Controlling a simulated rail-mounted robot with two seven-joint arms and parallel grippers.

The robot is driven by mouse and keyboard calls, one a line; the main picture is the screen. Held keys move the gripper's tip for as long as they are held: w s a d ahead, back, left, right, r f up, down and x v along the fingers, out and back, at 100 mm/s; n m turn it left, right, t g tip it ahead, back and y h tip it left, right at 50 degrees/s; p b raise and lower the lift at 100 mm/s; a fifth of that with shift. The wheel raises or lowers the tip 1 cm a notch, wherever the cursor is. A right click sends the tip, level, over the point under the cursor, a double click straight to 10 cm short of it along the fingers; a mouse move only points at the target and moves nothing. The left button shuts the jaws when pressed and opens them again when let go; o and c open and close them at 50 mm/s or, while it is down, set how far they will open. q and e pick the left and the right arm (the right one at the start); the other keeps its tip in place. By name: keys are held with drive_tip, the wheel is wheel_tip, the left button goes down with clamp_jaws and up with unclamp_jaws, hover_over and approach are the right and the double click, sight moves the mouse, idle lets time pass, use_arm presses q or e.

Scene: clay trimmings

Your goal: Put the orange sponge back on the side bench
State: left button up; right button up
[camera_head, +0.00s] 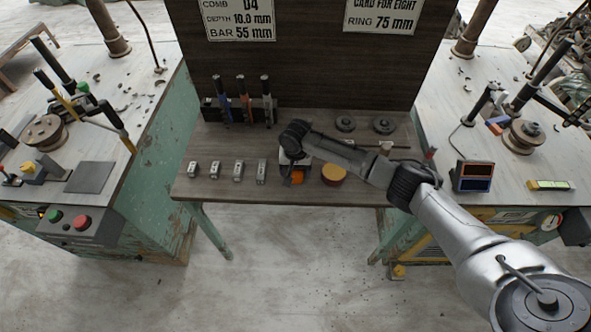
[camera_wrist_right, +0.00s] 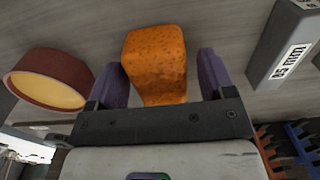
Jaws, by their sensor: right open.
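The orange sponge (camera_head: 297,177) lies on the middle bench (camera_head: 225,190), near its front edge, mostly covered by my right gripper (camera_head: 294,168) in the head view. In the right wrist view the orange sponge (camera_wrist_right: 155,62) sits between the two purple fingers of my right gripper (camera_wrist_right: 159,66). These fingers are open, with a gap showing on each side of the sponge. Side benches stand at the left (camera_head: 160,90) and right (camera_head: 500,165). My left gripper is not in view.
A round brown pot with a yellowish top (camera_head: 333,174) stands just right of the sponge. Several grey metal blocks (camera_head: 238,170) line up to the left. A tool rack (camera_head: 212,110) is behind. The right bench holds a framed dark panel (camera_head: 473,176) and a yellow-green item (camera_head: 550,185).

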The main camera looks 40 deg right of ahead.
wheel_tip(320, 180, up, 12)
drive_tip(key=p, duration=0.3)
drive_tip(key=s+a+f+n+t+y, duration=0.1)
drive_tip(key=s+a+f+n, duration=0.3)
drive_tip(key=s+a+f, duration=0.35)
drive_tip(key=s+a+f+n+t+y, duration=0.1)
drive_tip(key=s+a+f+n, duration=0.3)
drive_tip(key=s+a, duration=0.5)
drive_tip(key=s+d+r+n+h, duration=0.1)
drive_tip(key=s, duration=0.8)
drive_tip(key=s+d+r+n+t, duration=0.1)
drive_tip(key=s+r, duration=0.1)
drive_tip(key=s, duration=0.8)
drive_tip(key=shift+d+t+h, duration=0.3)
drive_tip(key=shift+d+h, duration=0.05)
drive_tip(key=shift+h, duration=0.05)
drive_tip(key=shift+r, duration=0.1)
